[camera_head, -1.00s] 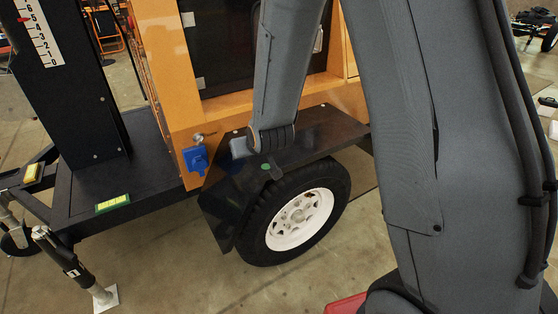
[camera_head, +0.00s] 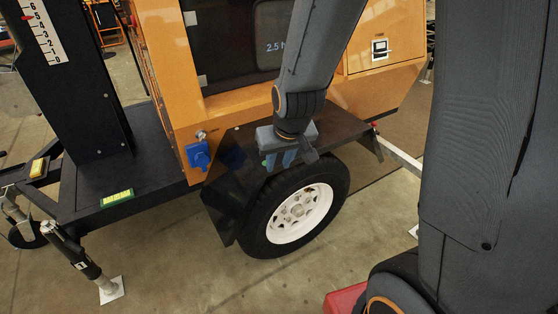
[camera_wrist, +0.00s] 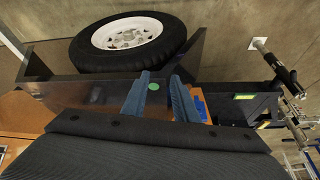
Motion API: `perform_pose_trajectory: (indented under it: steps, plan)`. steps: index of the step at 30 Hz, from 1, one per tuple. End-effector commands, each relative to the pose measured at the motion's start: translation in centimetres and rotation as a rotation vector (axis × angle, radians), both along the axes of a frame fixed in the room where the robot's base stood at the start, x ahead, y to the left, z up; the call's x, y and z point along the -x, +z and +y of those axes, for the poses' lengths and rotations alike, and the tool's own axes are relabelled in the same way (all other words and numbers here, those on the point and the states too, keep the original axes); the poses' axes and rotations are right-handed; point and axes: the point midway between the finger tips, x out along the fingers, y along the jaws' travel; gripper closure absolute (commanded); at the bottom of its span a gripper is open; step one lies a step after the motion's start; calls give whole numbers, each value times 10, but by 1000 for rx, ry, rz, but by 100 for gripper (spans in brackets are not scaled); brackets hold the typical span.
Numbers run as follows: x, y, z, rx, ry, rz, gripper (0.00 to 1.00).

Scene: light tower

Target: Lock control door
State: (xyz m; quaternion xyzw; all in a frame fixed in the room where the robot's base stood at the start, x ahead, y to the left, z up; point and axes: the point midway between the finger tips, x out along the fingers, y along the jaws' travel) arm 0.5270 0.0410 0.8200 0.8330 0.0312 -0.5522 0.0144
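The orange light tower cabinet (camera_head: 165,60) fills the upper middle of the head view. A dark door panel (camera_head: 235,45) with partly hidden lettering sits in its side, partly behind my arm. A smaller orange door (camera_head: 383,50) with a black and white latch (camera_head: 380,49) is at the right and looks flush with the body. I cannot tell which is the control door. My gripper (camera_head: 279,163) points down over the dark fender, well below both doors.
A wheel (camera_head: 298,214) stands under the dark fender (camera_head: 340,124). A blue socket (camera_head: 199,155) and a small silver knob (camera_head: 201,135) are on the cabinet corner. The dark mast (camera_head: 75,90) rises at left.

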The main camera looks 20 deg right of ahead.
Motion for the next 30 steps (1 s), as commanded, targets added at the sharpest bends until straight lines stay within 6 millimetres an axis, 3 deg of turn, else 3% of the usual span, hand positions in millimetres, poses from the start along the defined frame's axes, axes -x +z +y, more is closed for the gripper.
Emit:
perform_pose_trajectory:
  steps: [14,17,20,27,30]
  plan:
    - [1,0,0,0,-1,3,73]
    - [-9,-7,3,-7,-9,-21,73]
    - [-39,-24,15,-33,-30,-102,73]
    - [-147,-74,65,-180,-126,-448,73]
    - [-181,-87,86,-255,-157,-588,73]
